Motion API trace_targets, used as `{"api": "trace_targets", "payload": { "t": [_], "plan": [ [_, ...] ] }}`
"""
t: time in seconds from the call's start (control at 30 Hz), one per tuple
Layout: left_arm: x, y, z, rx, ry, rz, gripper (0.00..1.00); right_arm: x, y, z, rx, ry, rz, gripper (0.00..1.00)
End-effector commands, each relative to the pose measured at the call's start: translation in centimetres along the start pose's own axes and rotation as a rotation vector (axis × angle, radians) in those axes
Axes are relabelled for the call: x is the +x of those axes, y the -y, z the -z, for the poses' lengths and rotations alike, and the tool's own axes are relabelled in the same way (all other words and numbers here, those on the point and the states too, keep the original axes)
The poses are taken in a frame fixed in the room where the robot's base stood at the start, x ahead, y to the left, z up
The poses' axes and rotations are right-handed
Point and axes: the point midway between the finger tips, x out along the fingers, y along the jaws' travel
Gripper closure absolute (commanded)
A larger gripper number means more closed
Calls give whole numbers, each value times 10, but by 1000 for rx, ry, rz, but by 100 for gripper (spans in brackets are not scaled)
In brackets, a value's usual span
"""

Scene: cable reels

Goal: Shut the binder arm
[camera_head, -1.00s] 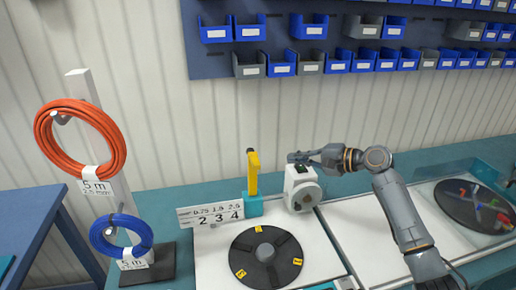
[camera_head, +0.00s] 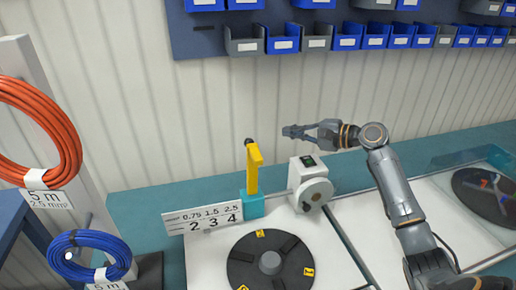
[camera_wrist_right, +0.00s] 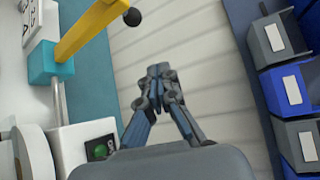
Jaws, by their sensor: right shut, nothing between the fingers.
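The binder arm is a yellow lever (camera_head: 253,172) with a black knob at its top, standing upright on a teal block (camera_head: 252,206) behind the black turntable. The lever also shows in the right wrist view (camera_wrist_right: 92,32), at the upper left, with its knob end nearest the fingers. My right gripper (camera_head: 287,131) is shut and empty, above the white meter box and a little higher than the knob, to its right. In the right wrist view its fingertips (camera_wrist_right: 158,70) are together and apart from the lever. My left gripper is not in view.
The white meter box (camera_head: 308,182) stands right of the lever. A number plate (camera_head: 203,218) stands to its left, the black turntable (camera_head: 270,262) in front. Orange (camera_head: 70,160) and blue (camera_head: 75,262) cable coils hang at left. Bins (camera_head: 284,38) line the wall above.

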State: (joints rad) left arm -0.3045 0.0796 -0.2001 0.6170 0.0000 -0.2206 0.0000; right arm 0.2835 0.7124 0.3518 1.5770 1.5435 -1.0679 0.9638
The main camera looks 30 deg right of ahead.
Motion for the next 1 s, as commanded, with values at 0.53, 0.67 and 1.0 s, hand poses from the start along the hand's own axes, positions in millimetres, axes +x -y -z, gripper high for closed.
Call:
{"api": "trace_targets", "payload": {
  "t": [0.53, 0.67, 1.0],
  "plan": [
    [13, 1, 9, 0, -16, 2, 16, 39, -21, 4, 3, 2, 3, 100],
    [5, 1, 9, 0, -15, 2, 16, 66, -21, 4, 3, 2, 2, 100],
    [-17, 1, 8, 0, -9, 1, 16, 100, -22, -11, -1, 1, -2, 100]
  ]
}}
